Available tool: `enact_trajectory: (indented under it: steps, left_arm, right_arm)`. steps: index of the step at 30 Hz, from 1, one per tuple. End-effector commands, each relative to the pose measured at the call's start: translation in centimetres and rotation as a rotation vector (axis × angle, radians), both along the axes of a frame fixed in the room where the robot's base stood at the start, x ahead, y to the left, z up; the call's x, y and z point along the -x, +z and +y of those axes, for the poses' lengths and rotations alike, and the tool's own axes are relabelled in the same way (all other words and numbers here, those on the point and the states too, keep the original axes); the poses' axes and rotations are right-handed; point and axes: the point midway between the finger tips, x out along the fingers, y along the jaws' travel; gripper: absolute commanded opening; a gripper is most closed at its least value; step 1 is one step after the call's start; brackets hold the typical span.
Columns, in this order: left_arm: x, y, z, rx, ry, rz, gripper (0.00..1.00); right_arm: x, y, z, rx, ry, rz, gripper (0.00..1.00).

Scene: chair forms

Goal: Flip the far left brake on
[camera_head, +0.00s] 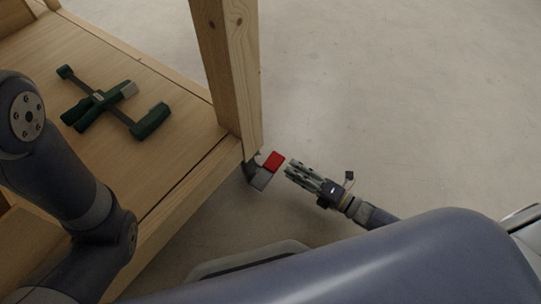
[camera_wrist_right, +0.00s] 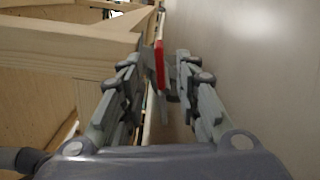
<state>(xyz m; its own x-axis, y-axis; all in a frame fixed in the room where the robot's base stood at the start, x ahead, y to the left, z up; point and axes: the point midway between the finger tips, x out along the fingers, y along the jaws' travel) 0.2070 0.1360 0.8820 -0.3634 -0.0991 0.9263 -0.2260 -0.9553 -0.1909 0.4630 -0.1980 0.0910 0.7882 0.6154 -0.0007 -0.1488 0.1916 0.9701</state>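A caster brake with a red pedal (camera_head: 273,161) and a grey part (camera_head: 261,179) sits at the foot of the wooden post, at the cart's corner. My right gripper (camera_head: 289,172) is just right of the red pedal, pointing at it, with a small gap showing in the head view. In the right wrist view the red pedal (camera_wrist_right: 159,64) stands edge-on between the two fingers (camera_wrist_right: 162,78), which are apart. My left arm crosses the left of the head view, but its gripper is not seen. Most of the caster is hidden.
The wooden cart (camera_head: 178,87) fills the left, with a thick upright post (camera_head: 228,62) above the brake. A dark green clamp (camera_head: 100,101) lies on its shelf. The grey floor (camera_head: 400,90) to the right is clear.

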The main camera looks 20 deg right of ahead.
Motion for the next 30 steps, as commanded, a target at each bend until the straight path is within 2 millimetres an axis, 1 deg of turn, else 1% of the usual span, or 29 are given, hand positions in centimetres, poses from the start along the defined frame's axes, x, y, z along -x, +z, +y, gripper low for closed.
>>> enact_trajectory:
  steps: [1,6,12,18,25,26,27,29,30]
  left_arm:
    - [0.0,-0.4,0.0,0.000,0.000,0.000,0.60]
    - [0.0,-1.3,0.0,0.000,0.000,0.000,0.60]
    - [0.0,-2.0,0.0,0.000,0.000,0.000,0.60]
    - [0.0,-2.2,0.0,0.000,0.000,0.000,0.60]
    - [0.0,-2.1,0.0,-0.001,0.000,-0.001,0.60]
    - [0.0,-2.1,0.0,-0.001,0.000,-0.001,0.60]
    - [0.0,-2.1,0.0,-0.001,0.000,-0.001,0.60]
    - [0.0,-2.1,0.0,-0.001,0.000,-0.001,0.60]
    - [0.0,-2.1,0.0,-0.001,0.000,-0.001,0.60]
  right_arm:
    - [-1.0,0.0,0.7,-0.002,0.000,-0.005,0.30]
    - [-3.6,-0.1,2.8,-0.003,0.000,-0.004,0.30]
    - [-5.8,-0.1,4.5,-0.002,0.001,-0.002,0.30]
    - [-6.6,0.0,5.1,-0.001,-0.001,-0.001,0.30]
    - [-6.6,0.0,5.2,-0.002,-0.001,0.000,0.30]
    - [-6.6,0.0,5.2,-0.002,-0.001,0.000,0.25]
    - [-6.6,0.0,5.2,-0.002,-0.001,0.000,0.16]
    - [-6.6,0.0,5.2,-0.002,-0.001,0.000,0.03]
    - [-6.6,0.0,5.2,-0.002,-0.001,0.000,0.00]
